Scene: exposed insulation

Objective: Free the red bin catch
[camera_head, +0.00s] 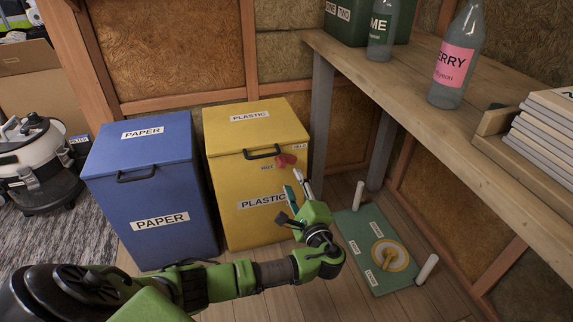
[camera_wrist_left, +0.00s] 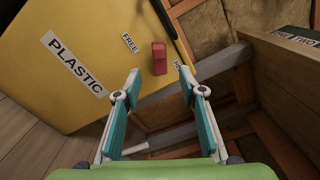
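The red catch (camera_head: 286,160) is on the front of the yellow plastic bin (camera_head: 228,178), near the lid's right front corner. It lies between a FREE label (camera_head: 267,167) and a HELD label (camera_head: 299,147). In the left wrist view the red catch (camera_wrist_left: 159,58) stands between the FREE label (camera_wrist_left: 130,43) and the partly hidden HELD label. My left gripper (camera_head: 296,182) is just in front of and below the catch. In the wrist view its two fingers (camera_wrist_left: 159,82) are apart with nothing between them, the catch lying beyond the tips. My right gripper is not in view.
A blue paper bin (camera_head: 150,190) stands left of the yellow one. A wooden bench (camera_head: 430,115) with bottles overhangs at the right, its grey leg (camera_head: 320,115) close to the bin. A green board (camera_head: 375,255) lies on the floor at the right.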

